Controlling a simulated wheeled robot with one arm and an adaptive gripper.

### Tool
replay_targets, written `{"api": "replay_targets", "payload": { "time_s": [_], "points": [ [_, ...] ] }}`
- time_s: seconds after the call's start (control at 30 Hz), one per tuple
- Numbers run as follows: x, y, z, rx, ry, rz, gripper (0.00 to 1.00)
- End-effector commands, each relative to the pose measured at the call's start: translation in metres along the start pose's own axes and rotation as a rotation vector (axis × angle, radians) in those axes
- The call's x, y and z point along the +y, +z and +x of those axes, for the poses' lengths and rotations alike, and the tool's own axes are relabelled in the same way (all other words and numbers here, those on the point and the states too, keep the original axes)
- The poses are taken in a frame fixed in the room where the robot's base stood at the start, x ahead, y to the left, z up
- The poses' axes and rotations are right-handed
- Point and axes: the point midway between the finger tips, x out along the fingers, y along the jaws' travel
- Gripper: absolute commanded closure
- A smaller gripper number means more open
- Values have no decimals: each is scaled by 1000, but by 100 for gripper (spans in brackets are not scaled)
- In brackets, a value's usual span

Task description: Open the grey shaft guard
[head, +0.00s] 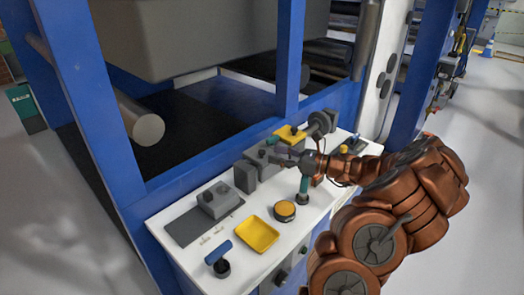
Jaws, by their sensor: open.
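A grey housing (260,154), which looks like the shaft guard, sits at the back of the white bench top, beside a dark upright block (245,177). Its hinge and lid edge are too small to make out. My gripper (285,159) is open at its right side, with its fingers pointing left toward it. I cannot tell whether the fingertips touch it. My wrist and gripper hide part of the bench behind them.
The white bench (238,212) holds a yellow tray (257,234), a round orange-topped tin (284,211), a teal-handled tool (304,186), a blue-handled tool (218,257) and a grey box (218,198) on a dark mat. Blue frame posts (289,60) stand behind.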

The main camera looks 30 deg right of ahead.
Motion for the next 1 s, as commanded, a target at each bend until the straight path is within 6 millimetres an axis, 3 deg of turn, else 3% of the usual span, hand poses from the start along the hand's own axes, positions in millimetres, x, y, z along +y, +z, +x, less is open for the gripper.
{"api": "replay_targets", "payload": {
  "time_s": [0.1,0.33,0.77,1.0],
  "points": [
    [0,0,22,2,2,0,52],
    [0,0,49,0,2,-1,52],
    [0,0,57,1,-1,-1,52],
    [0,0,56,1,-1,-1,76]
  ]
}}
